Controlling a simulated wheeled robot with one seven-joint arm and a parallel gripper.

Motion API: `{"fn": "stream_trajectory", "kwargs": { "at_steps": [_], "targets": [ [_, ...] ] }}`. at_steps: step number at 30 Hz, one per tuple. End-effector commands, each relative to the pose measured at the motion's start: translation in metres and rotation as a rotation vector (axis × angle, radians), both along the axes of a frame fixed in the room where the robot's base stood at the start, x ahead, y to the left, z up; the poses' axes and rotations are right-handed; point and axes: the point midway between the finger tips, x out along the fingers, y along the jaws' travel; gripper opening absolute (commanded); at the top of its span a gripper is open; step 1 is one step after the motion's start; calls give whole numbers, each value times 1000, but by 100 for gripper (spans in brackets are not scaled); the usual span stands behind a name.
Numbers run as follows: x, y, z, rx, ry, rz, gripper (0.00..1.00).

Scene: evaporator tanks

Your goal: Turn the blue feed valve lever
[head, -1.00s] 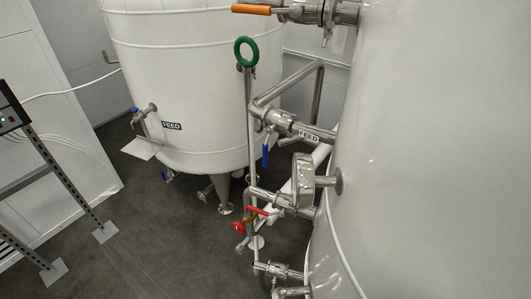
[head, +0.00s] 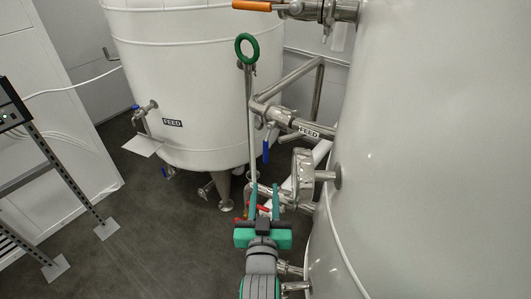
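A blue valve lever (head: 266,152) hangs straight down from a steel valve on the pipe labelled FEED (head: 309,132), in the middle of the head view. My gripper (head: 264,188) is below the blue lever in the picture, with its two green fingers pointing up toward it. The fingers are apart with nothing between them, so it is open. It appears not to touch the lever; the depth gap is hard to tell. My gripper partly hides the red-handled valve (head: 264,208) and lower pipes.
The large white tank (head: 430,150) fills the right side. A second white tank (head: 190,70), with its own FEED label and a small blue-handled valve (head: 136,107), stands behind. A green ring handle (head: 247,48), an orange lever (head: 251,6) and a round steel fitting (head: 303,175) are close by.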

Motion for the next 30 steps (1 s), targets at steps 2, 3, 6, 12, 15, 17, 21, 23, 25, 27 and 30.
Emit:
{"fn": "stream_trajectory", "kwargs": {
  "at_steps": [2,3,6,12,15,17,21,23,25,27,30],
  "targets": [
    [9,2,17,6,-13,-1,32],
    [12,2,22,8,-14,-2,32],
    [17,3,31,12,-17,-3,32],
    [31,4,35,14,-18,-4,32],
    [45,4,35,14,-18,-4,32],
    [56,4,36,14,-19,-4,32],
    [81,4,35,15,-18,-4,32],
    [91,3,35,15,-18,-4,32],
    [102,3,35,15,-18,-4,32],
    [111,3,35,14,-18,-5,32],
    [120,3,35,14,-18,-5,32]
  ]
}}
